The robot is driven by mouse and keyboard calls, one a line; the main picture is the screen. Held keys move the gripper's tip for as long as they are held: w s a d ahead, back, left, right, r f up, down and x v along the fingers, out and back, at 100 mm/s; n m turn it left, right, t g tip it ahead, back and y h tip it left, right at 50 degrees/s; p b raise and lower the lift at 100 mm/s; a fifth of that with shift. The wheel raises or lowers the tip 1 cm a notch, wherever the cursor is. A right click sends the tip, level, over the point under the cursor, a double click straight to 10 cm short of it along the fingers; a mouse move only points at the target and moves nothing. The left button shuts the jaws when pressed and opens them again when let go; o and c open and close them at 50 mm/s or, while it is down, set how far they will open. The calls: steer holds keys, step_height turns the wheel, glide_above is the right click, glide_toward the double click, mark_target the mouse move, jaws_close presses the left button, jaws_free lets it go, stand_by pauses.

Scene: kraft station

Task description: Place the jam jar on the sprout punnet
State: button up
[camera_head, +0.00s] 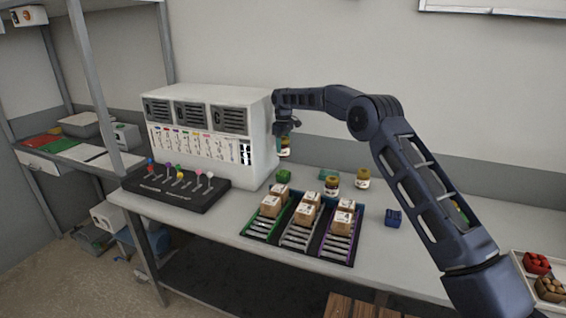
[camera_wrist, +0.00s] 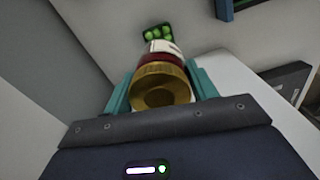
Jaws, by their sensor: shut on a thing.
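My gripper (camera_head: 285,139) is shut on a jam jar (camera_head: 285,152), held in the air above the back of the bench. In the wrist view the jar (camera_wrist: 161,82) shows a gold lid, a dark red body and a white label between my teal fingers (camera_wrist: 160,88). The sprout punnet (camera_head: 283,176) is a small green box on the bench below the jar, with a clear gap between them in the head view. In the wrist view the punnet (camera_wrist: 158,32) shows round green sprouts just beyond the jar, which may hide part of it.
A white machine (camera_head: 215,130) stands close left of the punnet. A roller rack (camera_head: 300,238) with several cartons lies in front. Two more gold-lidded jars (camera_head: 332,185) (camera_head: 362,178) and a teal item (camera_head: 327,174) stand to the right, with a blue punnet (camera_head: 394,217) beyond.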

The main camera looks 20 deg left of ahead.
mark_target(283, 139)
steer(key=shift+f, duration=4.15)
steer(key=shift+f, duration=0.1)
steer(key=o, duration=1.2)
steer(key=shift+o, duration=0.2)
step_height(283, 139, up, 12)
steer(key=shift+r, duration=0.1)
